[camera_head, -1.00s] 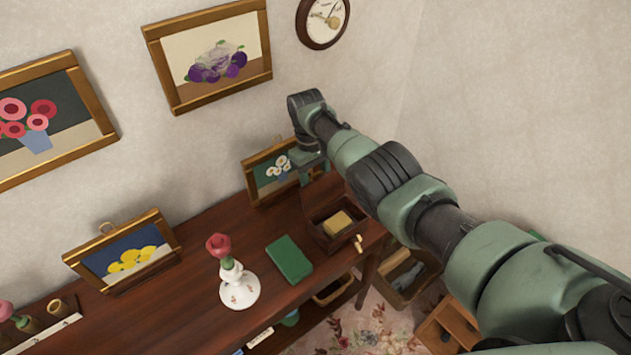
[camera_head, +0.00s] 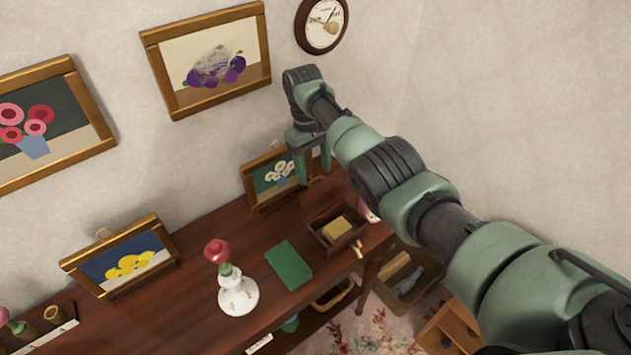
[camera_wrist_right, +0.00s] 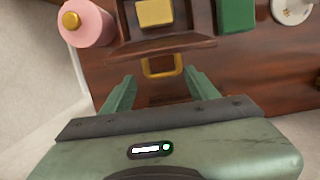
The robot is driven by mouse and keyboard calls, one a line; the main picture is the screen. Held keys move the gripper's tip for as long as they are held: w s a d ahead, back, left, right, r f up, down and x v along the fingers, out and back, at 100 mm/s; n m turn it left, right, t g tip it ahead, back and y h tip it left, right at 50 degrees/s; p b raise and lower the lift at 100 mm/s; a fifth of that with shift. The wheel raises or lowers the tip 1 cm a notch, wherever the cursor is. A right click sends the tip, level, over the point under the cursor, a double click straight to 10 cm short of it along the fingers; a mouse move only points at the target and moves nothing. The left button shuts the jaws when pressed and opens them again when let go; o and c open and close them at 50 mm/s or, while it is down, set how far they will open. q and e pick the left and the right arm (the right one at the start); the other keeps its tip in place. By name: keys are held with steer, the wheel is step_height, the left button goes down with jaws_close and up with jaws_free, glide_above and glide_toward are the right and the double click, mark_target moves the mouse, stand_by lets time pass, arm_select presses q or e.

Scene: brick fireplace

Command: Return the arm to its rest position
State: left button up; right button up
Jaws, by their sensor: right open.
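My right arm reaches in from the right in the head view. Its gripper (camera_head: 312,165) hangs above the far right end of the dark wooden table (camera_head: 200,290), in front of the small daisy picture. A small wooden box (camera_head: 322,228) with a yellow block (camera_head: 337,228) lies just beyond the fingers. A gold ring-shaped handle (camera_wrist_right: 162,66) shows near the fingertips in the wrist view. My left gripper is not in view.
A green book (camera_head: 289,265) and a white vase (camera_head: 238,294) with a red flower stand on the table. A pink cylinder (camera_wrist_right: 87,24) shows beside the box. Framed pictures (camera_head: 208,65) and a clock (camera_head: 322,25) hang on the wall. Wooden crates (camera_head: 408,275) stand on the floor.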

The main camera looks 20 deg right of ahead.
steer(key=shift+r, duration=0.5)
